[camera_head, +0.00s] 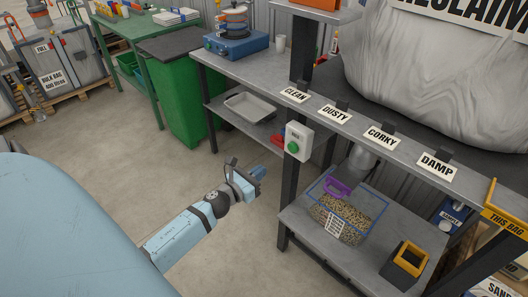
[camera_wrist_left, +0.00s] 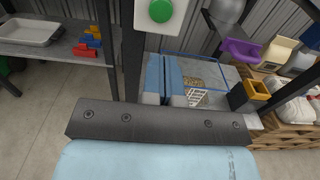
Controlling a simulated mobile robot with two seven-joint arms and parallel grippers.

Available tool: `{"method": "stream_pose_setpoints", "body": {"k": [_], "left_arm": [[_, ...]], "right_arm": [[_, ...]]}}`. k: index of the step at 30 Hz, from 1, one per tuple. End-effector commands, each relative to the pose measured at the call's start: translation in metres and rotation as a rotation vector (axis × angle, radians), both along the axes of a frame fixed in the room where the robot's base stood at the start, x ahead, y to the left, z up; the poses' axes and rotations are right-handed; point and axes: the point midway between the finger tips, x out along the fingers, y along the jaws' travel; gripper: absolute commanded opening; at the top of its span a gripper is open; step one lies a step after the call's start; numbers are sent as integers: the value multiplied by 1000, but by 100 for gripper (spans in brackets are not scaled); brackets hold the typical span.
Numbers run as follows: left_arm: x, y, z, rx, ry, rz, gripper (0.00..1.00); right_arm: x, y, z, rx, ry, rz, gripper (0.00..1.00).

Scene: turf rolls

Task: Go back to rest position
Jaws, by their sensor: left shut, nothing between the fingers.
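My left gripper (camera_head: 262,172) is in the middle of the head view, at the end of my light-blue arm that comes in from the lower left. It hangs over the open floor in front of the bench, apart from everything around it. In the left wrist view its two blue fingers (camera_wrist_left: 164,78) lie side by side, shut with nothing between them. The green-button box (camera_head: 298,142) is on the bench's dark post, to the right of the gripper in the head view; it also shows at the top of the left wrist view (camera_wrist_left: 158,12). My right gripper is not in view.
The bench (camera_head: 250,72) carries signs reading CLEAN, DUSTY, CORKY and DAMP. Its low shelf (camera_head: 310,232) holds a clear bin of granules (camera_head: 342,218), a purple scoop (camera_head: 337,188) and a yellow-rimmed dark box (camera_head: 408,260). A green bin (camera_head: 190,100) stands behind.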

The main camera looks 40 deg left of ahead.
Motion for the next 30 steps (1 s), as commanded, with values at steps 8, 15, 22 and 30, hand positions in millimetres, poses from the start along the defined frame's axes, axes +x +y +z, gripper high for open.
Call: {"method": "stream_pose_setpoints", "body": {"k": [8,15,22,30], "left_arm": [[0,0,0,0,0,0,0],[0,-1,0,-7,2,0,0],[-25,-28,1,-477,90,37,0],[-100,-103,-11,-1726,344,274,0]], "right_arm": [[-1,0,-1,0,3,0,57],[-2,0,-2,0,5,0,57],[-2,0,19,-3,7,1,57],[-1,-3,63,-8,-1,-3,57]]}}
